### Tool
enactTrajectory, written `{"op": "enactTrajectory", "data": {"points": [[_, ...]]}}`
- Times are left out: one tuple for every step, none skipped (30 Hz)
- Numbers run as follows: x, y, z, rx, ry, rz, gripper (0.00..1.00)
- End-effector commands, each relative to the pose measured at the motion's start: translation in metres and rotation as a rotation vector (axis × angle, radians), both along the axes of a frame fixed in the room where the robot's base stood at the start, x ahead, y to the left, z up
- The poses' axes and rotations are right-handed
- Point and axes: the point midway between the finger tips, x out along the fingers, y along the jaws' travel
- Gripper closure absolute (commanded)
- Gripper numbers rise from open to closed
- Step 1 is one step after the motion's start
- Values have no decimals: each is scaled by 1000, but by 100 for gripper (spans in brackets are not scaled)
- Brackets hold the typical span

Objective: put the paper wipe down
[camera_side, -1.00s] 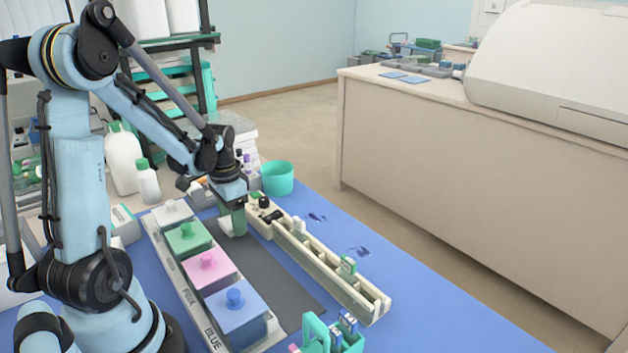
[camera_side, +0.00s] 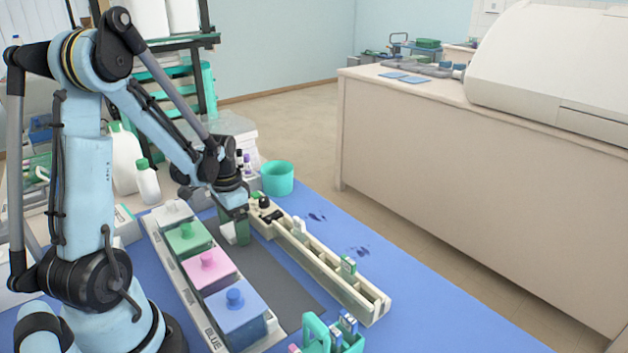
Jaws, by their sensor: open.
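My gripper (camera_side: 236,236) points down low over the far end of the dark grey mat (camera_side: 262,270), between the row of lidded jars and the cream slide rack. Its greenish fingers are open. A small white piece, which looks like the paper wipe (camera_side: 229,233), shows at the fingers, close to the mat. The fingers hide part of it, and I cannot tell whether it touches them.
Jars with white, green (camera_side: 188,238), pink (camera_side: 208,270) and blue (camera_side: 236,309) lids stand left of the mat. The cream rack (camera_side: 325,275) lies to its right. A teal cup (camera_side: 278,178) stands behind. The blue table is mostly clear at right.

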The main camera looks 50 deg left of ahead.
Motion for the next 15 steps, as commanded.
{"op": "enactTrajectory", "data": {"points": [[0, -1, 0, -1, 0, 0, 14], [0, -1, 0, -2, 0, 0, 14], [0, -1, 0, -2, 0, 0, 14], [0, -1, 0, -2, 0, -1, 14], [0, -1, 0, -2, 0, -1, 14], [0, -1, 1, -3, 0, -1, 14], [0, -1, 3, -3, 0, -1, 14], [0, -1, 4, -3, 0, -1, 14], [0, -1, 7, -3, 0, -1, 14], [0, -1, 10, -3, 0, -1, 14], [0, -1, 13, -3, 0, -1, 14], [0, -1, 18, -3, 0, -1, 14], [0, -1, 22, -3, 0, -1, 14], [0, -1, 26, -3, 0, -1, 14], [0, -1, 32, -3, 0, -1, 14]]}}
